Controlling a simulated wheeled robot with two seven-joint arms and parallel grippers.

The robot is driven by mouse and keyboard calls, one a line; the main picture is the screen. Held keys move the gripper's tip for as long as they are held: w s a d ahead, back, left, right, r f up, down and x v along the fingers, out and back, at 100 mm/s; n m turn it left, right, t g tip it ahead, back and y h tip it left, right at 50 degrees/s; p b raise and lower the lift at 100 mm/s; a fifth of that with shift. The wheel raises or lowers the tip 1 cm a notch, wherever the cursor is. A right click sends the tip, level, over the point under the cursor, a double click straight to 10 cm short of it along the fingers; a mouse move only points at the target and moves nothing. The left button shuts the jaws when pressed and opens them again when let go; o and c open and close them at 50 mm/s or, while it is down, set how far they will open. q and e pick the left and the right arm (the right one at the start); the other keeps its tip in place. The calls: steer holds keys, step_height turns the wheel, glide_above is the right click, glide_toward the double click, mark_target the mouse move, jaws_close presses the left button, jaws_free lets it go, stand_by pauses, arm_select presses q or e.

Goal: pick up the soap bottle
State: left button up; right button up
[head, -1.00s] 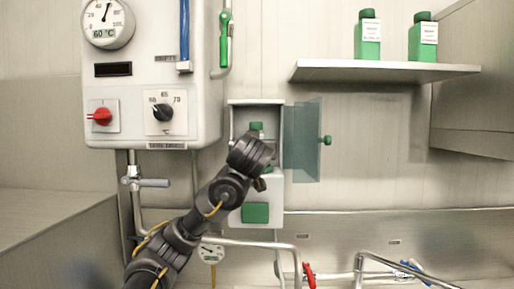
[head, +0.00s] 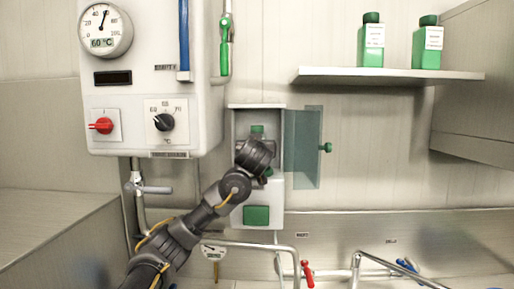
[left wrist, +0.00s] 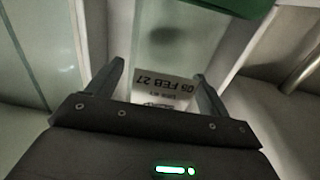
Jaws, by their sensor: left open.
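A soap bottle with a green cap (head: 257,130) stands inside the open dispenser box (head: 232,125) on the wall. My left arm's dark wrist covers most of its body in the head view. In the left wrist view, a pale bottle body (left wrist: 165,50) with a white label (left wrist: 168,88) reading "05 FEB 27", upside down, shows between the fingers. My left gripper (left wrist: 163,82) is open, one finger on each side of the label. Whether the fingers touch the bottle cannot be told. My right gripper is not in view.
The box's clear door (head: 303,150) hangs open to the right. Two green bottles (head: 371,42) (head: 427,45) stand on the shelf (head: 385,76) at upper right. A heater unit (head: 150,80) is at upper left. Pipes (head: 255,245) run below the box.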

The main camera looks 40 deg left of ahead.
arm_select(q)
steer(key=shift+d, duration=0.1)
steer(key=shift+c, duration=0.3)
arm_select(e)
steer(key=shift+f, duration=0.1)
arm_select(q)
steer(key=c, duration=1)
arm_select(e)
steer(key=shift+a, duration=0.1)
arm_select(q)
steer(key=shift+r, duration=0.1)
